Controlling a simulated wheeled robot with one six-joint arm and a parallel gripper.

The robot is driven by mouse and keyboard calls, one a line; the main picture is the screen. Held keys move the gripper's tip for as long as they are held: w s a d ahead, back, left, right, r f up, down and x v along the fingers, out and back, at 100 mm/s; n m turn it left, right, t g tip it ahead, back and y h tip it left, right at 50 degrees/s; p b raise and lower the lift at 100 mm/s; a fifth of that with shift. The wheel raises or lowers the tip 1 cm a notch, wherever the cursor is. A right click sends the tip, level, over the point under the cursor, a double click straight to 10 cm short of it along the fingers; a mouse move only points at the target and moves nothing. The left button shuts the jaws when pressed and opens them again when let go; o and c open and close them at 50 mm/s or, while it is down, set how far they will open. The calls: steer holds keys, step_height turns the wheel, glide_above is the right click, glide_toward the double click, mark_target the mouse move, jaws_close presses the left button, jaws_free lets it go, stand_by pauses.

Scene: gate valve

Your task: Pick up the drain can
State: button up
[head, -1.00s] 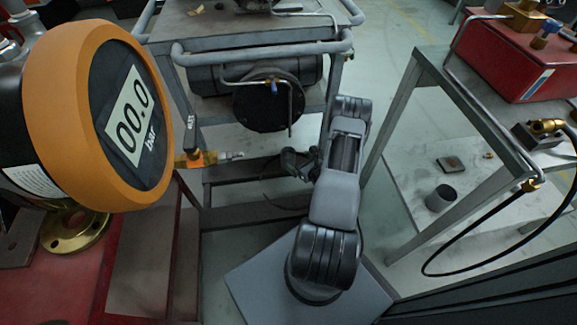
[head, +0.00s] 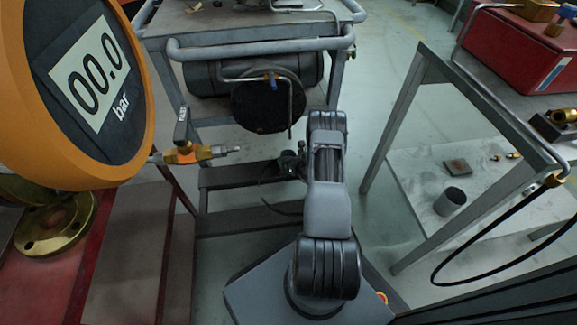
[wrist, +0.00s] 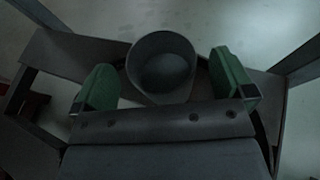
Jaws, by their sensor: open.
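In the wrist view a dark grey, round, open-topped can (wrist: 163,47) stands between the two green fingers of my gripper (wrist: 163,82). The fingers are spread wide, one on each side, with a visible gap to the can. Its mouth faces the camera and it looks empty. In the head view my gripper (head: 292,163) is small and dark beside the lower bars of the cart; my arm hides much of that spot, and I cannot make out this can there.
A pressure gauge (head: 88,75) fills the upper left. A valve (head: 185,152) sticks out beside it. The cart (head: 345,75) carries a dark tank (head: 205,80) with a bent pipe. Another grey can (head: 449,202) stands on the right table's lower shelf (head: 415,175).

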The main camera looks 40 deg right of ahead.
steer(key=shift+b+x, duration=0.35)
steer(key=shift+x, duration=0.95)
steer(key=c, duration=1.7)
